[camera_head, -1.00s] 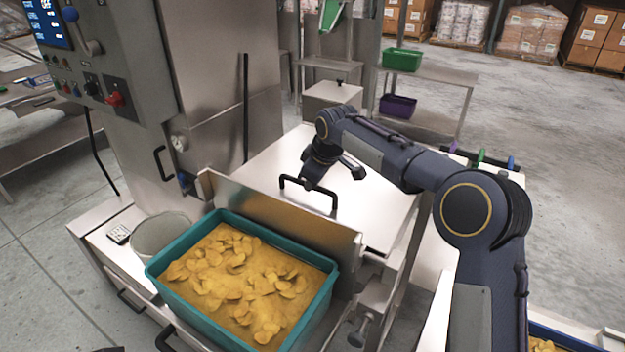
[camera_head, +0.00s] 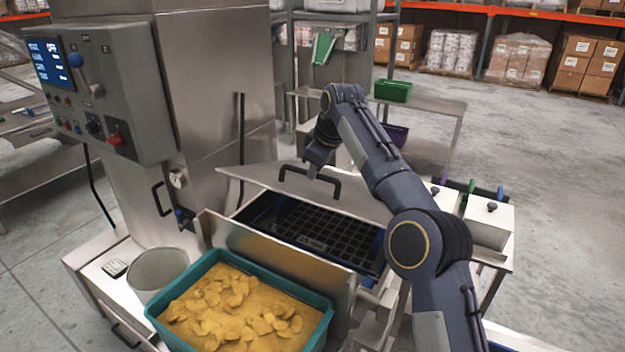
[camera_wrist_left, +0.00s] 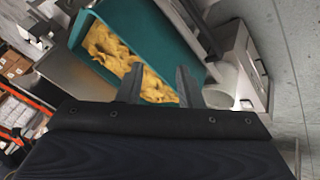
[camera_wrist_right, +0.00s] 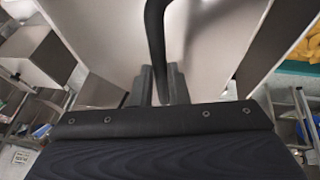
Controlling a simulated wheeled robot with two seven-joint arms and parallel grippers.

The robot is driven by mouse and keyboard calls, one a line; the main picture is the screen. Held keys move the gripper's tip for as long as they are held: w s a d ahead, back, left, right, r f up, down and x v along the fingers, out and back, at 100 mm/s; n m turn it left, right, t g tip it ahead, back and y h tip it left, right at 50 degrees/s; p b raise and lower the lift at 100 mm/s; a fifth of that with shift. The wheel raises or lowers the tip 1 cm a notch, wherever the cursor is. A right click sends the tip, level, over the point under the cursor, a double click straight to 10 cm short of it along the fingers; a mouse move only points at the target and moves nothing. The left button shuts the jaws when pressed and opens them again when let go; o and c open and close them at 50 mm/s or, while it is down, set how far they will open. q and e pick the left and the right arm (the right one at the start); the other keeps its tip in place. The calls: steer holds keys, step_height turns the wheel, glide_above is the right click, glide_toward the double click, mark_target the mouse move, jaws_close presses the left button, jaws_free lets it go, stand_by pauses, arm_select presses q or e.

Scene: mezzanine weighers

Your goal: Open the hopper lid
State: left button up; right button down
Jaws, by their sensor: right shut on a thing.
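The hopper lid (camera_head: 362,203) is a pale steel panel, tilted up in the head view with its front edge raised. Below it the hopper opening shows a dark grid (camera_head: 325,233). My right gripper (camera_head: 314,173) is shut on the lid's black bar handle (camera_head: 292,171). In the right wrist view the handle (camera_wrist_right: 155,38) runs up from between the fingers (camera_wrist_right: 160,86), with the lid (camera_wrist_right: 105,35) behind it. My left gripper (camera_wrist_left: 160,85) shows only in its wrist view, fingers apart and empty, above the teal tub of yellow chips (camera_wrist_left: 155,40).
The teal tub (camera_head: 158,318) stands in front of the hopper's steel front wall (camera_head: 275,255). A grey bucket (camera_head: 158,272) and the control box (camera_head: 120,95) are at the left. Small lidded bins (camera_head: 488,222) stand at the right. A shelf with a green bin (camera_head: 393,91) stands behind.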

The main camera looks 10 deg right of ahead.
stand_by(0.3)
arm_select(q)
steer(key=shift+w+d+r, duration=0.1)
steer(key=shift+w+d, duration=0.05)
steer(key=c, duration=0.4)
steer(key=w+d+r+n+h, duration=0.1)
steer(key=w, duration=0.1)
steer(key=w+d+r+n+h, duration=0.1)
steer(key=w+d+r+n, duration=0.1)
steer(key=w, duration=0.1)
steer(key=w+d+r+n+h, duration=0.2)
steer(key=w, duration=0.1)
steer(key=shift+d+r, duration=0.15)
steer(key=shift+r, duration=0.05)
jaws_close()
steer(key=w+d+r+n+t+h, duration=0.1)
steer(key=w+r+n+t+h, duration=0.1)
steer(key=w+n, duration=0.65)
steer(key=w+d+r+n+t+h, duration=0.1)
steer(key=w+d+r+n+t, duration=0.3)
steer(key=w, duration=0.7)
steer(key=w+d+f+n, duration=0.1)
steer(key=w+f+n, duration=0.2)
steer(key=w+n, duration=0.2)
steer(key=w+d+f+n+t+y, duration=0.1)
steer(key=w+f+n, duration=0.2)
steer(key=w, duration=0.9)
steer(key=shift+w+f+n, duration=0.2)
steer(key=shift+f+n, duration=0.05)
steer(key=shift+n, duration=0.6)
